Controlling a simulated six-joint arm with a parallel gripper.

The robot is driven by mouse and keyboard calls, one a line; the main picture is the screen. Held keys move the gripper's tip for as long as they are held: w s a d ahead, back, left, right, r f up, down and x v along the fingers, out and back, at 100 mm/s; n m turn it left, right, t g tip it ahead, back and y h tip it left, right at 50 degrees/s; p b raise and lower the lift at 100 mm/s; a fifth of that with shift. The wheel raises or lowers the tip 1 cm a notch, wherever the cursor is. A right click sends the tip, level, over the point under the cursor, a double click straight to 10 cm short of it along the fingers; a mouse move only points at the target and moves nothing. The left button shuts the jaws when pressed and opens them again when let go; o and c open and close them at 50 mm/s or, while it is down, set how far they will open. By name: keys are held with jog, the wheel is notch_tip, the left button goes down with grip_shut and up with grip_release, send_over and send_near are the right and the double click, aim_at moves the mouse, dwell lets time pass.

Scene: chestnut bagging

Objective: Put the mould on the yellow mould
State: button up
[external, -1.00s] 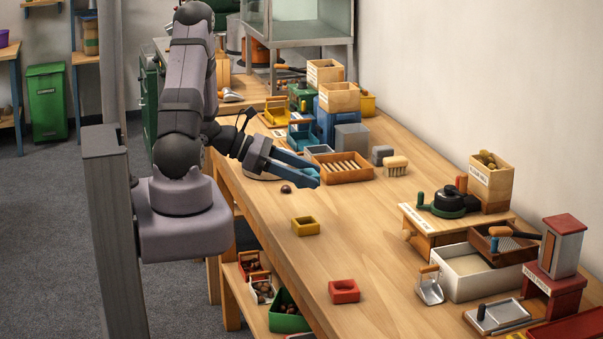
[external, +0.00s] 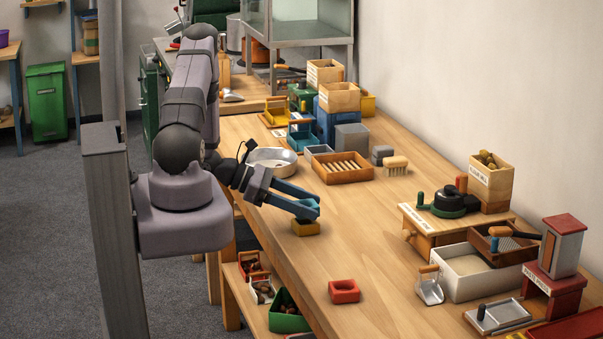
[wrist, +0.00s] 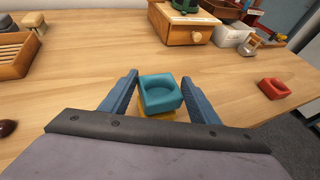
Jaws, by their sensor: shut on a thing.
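The teal mould (wrist: 160,95) is a square block with a round hollow, held between the blue fingers of my gripper (wrist: 160,79). The yellow mould (external: 305,229) stands on the table directly under my gripper (external: 307,208) in the external view. In the wrist view only a strip of the yellow mould (wrist: 157,116) shows below the teal one. The teal mould is over the yellow one, upright and roughly lined up. I cannot tell whether they touch. In the external view the fingers mostly hide the teal mould.
A red mould (external: 343,291) stands apart, nearer the front edge; it shows at right in the wrist view (wrist: 274,88). A slatted wooden tray (external: 343,168), a metal bowl (external: 272,158) and a brush (external: 396,165) lie behind.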

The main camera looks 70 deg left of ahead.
jog(key=shift+f, duration=0.7)
jog(key=shift+f, duration=0.15)
jog(key=o, duration=1.1)
jog(key=shift+r, duration=0.25)
jog(key=shift+s+a, duration=0.2)
jog(key=shift+s, duration=0.1)
jog(key=b+v, duration=0.3)
jog(key=v, duration=0.8)
jog(key=shift+s, duration=0.15)
